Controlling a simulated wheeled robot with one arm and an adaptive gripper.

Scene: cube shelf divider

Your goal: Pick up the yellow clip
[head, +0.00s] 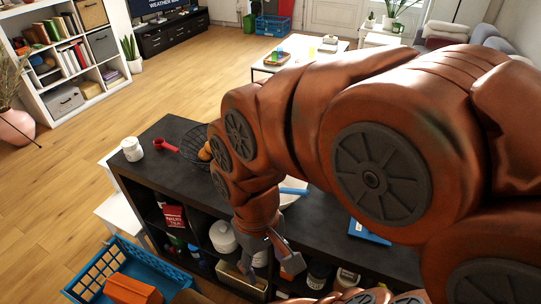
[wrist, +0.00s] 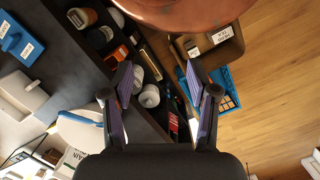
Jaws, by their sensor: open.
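I cannot make out a yellow clip in either view; my arm hides much of the shelf top in the head view. My gripper (head: 271,262) is in front of the open side of the dark cube shelf (head: 170,176), pointing down. In the wrist view my gripper (wrist: 158,82) has its two fingers spread wide apart, with nothing between them that it touches. Behind the fingers, the shelf's compartments hold several items, among them a white container (wrist: 149,96) and an orange box (wrist: 117,53).
A white jar (head: 132,149), red scoop (head: 165,145) and wire basket (head: 197,146) stand on the shelf top. A blue item (head: 368,232) lies farther right. A blue crate (head: 76,292) stands in front of the shelf. Wooden floor (head: 60,180) is clear at left.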

